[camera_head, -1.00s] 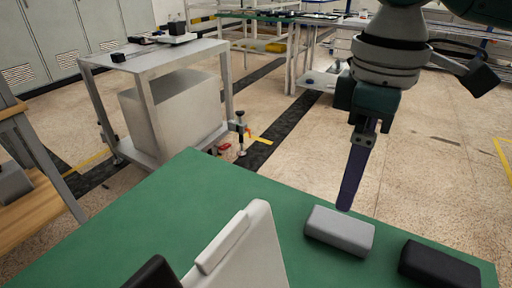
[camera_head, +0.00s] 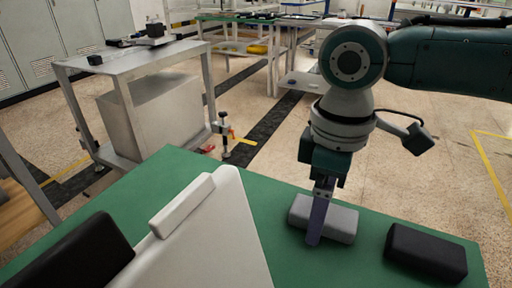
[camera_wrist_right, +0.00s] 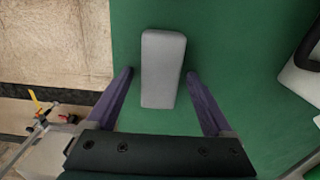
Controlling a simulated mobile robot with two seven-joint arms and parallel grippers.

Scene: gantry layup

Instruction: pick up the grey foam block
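The grey foam block (camera_head: 340,224) lies flat on the green table top (camera_head: 282,215). It also shows in the right wrist view (camera_wrist_right: 162,62), upright in the picture, its near end between my fingers. My right gripper (camera_head: 318,215) reaches down over the block from above, one purple finger in front of its near side. In the right wrist view the two purple fingers of my right gripper (camera_wrist_right: 160,74) are spread, one on each side of the block, with green showing in the gaps. It is open and not closed on the block. My left gripper is not in view.
A black block (camera_head: 427,254) lies just right of the grey one. A large white panel-like object (camera_head: 215,245) with a raised strip stands at front left, beside a dark rounded object (camera_head: 75,258). A grey metal cart (camera_head: 130,62) stands beyond the table.

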